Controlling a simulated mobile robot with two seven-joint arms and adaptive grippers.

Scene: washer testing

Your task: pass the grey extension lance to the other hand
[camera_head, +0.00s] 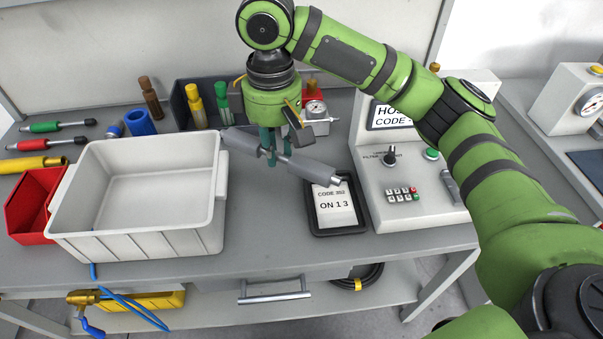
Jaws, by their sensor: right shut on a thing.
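The grey extension lance (310,168) is a long grey rod with thicker sleeves, held slanting from upper left to lower right above the bench. My right gripper (270,155) points down and is shut on the lance near its middle. The lance's left end is close to the right rim of the white bin, and its right end hangs over the top of the black-framed code display. My left gripper is not in view.
A white bin (135,238) stands at the left, with a red bin (30,205) beside it. Several coloured tools lie at the back left. Bare bench shows at the front middle.

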